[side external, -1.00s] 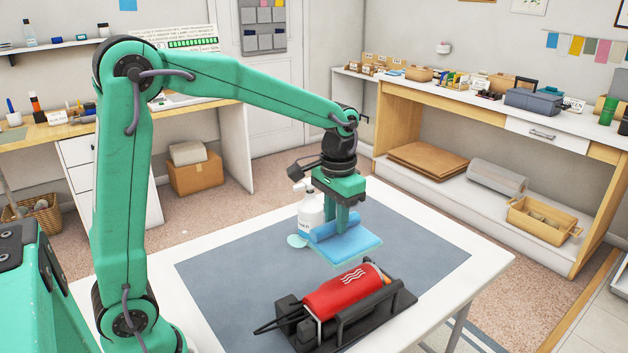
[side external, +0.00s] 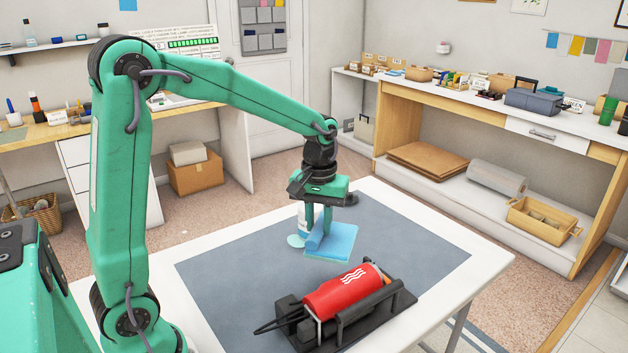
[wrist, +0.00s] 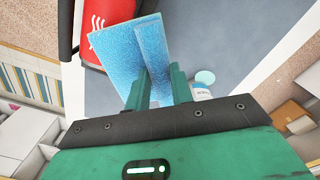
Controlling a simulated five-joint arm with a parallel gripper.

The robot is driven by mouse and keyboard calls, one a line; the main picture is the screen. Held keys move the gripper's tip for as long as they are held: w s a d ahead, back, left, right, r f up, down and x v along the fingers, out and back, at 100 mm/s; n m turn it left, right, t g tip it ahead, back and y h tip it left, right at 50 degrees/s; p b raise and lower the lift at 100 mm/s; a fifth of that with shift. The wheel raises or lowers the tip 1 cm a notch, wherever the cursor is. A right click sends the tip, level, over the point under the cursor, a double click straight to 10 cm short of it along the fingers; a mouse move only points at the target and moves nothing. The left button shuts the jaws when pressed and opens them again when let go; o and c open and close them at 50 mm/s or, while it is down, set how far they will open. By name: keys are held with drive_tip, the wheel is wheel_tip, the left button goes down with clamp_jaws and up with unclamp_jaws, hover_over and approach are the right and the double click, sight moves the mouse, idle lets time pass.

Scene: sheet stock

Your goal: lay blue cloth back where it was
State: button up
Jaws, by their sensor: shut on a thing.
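The blue cloth (side external: 338,241) is held in my gripper (side external: 318,228), with a rolled or folded edge between the fingers and a flat part spreading to the right. In the wrist view the cloth (wrist: 112,62) hangs beyond my gripper (wrist: 160,82), which is shut on its folded part. The cloth is over the grey mat (side external: 230,262), behind the red cylinder. I cannot tell whether its lower edge touches the mat.
A red cylinder (side external: 340,292) lies in a black holder (side external: 384,312) in front of the cloth. A white bottle (side external: 302,212) stands behind my gripper, partly hidden, with a pale round disc (side external: 295,240) beside it. The mat's left and right parts are clear.

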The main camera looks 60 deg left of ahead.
drive_tip(key=s+a+f+n, duration=0.3)
drive_tip(key=a+n, duration=0.1)
drive_tip(key=n, duration=0.6)
drive_tip(key=shift+a, duration=0.35)
drive_tip(key=shift+f, duration=0.15)
drive_tip(key=a+f, duration=0.2)
drive_tip(key=a, duration=0.2)
drive_tip(key=a+f, duration=0.2)
drive_tip(key=a, duration=0.1)
drive_tip(key=a+f, duration=0.3)
drive_tip(key=a, duration=0.1)
drive_tip(key=shift+w+a, duration=0.25)
drive_tip(key=shift+a, duration=0.1)
drive_tip(key=shift+f, duration=0.1)
drive_tip(key=shift+f, duration=1.85)
drive_tip(key=shift+f, duration=0.15)
